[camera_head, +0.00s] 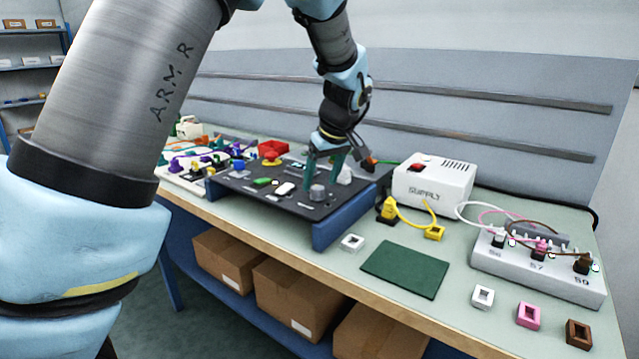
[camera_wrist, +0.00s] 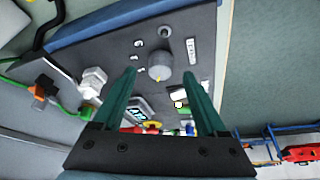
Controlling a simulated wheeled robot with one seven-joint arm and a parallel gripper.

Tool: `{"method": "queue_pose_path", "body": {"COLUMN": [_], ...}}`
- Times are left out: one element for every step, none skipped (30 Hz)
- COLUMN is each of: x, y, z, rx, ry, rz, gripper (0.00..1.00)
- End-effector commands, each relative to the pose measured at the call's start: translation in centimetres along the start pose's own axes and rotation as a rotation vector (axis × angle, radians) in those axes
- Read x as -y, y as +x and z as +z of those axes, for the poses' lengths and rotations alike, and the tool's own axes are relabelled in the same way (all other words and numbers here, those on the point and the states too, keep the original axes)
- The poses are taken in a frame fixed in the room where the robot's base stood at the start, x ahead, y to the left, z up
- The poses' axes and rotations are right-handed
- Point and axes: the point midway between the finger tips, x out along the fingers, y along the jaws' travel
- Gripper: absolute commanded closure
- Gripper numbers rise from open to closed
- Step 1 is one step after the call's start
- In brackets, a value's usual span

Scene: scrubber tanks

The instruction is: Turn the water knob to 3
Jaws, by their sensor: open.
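A round grey knob (camera_head: 317,192) stands on the dark sloped control panel (camera_head: 240,186). In the wrist view the knob (camera_wrist: 159,68) shows a small yellow pointer mark on its edge and pale marks beside it, too small to read. I cannot read a water label. My gripper (camera_head: 322,176) points down over the panel. Its two green fingers are apart and empty; in the wrist view the gripper (camera_wrist: 160,57) has the knob between its fingertips as seen from above. I cannot tell how high the tips are above the knob or whether they touch it.
A white supply box (camera_head: 433,185), a yellow plug (camera_head: 388,208), a green mat (camera_head: 405,269) and a white socket strip (camera_head: 540,270) lie to the right.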

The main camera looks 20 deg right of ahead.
Motion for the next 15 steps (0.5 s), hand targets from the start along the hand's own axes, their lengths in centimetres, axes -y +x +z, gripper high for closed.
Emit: {"method": "queue_pose_path", "body": {"x": [0.1, 0.1, 0.0, 0.0, 0.0, 0.0, 0.0, 0.0, 0.0, 0.0, 0.0, 0.0, 0.0, 0.0, 0.0], "y": [0.7, 1.0, 1.4, 1.7, 1.9, 2.1, 2.2, 2.4, 2.4, 2.5, 2.5, 2.5, 2.5, 2.5, 2.5], "z": [-0.1, -0.1, -0.1, 0.0, 0.0, 0.0, 0.0, 0.0, 0.0, 0.0, 0.0, 0.0, 0.0, 0.0, 0.0], "rx": [0.001, 0.001, 0.000, 0.001, 0.001, 0.000, 0.000, 0.000, 0.000, 0.000, 0.000, 0.000, 0.000, 0.000, 0.000], "ry": [0.000, -0.001, 0.000, 0.000, 0.000, 0.000, 0.000, 0.000, 0.000, 0.000, 0.000, 0.000, 0.000, 0.000, 0.000], "rz": [-0.004, -0.003, -0.002, -0.003, -0.002, -0.001, 0.000, 0.000, 0.000, 0.000, 0.001, 0.001, 0.001, 0.001, 0.001], "gripper": [0.25, 0.25, 0.25, 0.25, 0.25, 0.25, 0.25, 0.25, 0.25, 0.25, 0.25, 0.25, 0.25, 0.25, 0.25]}}
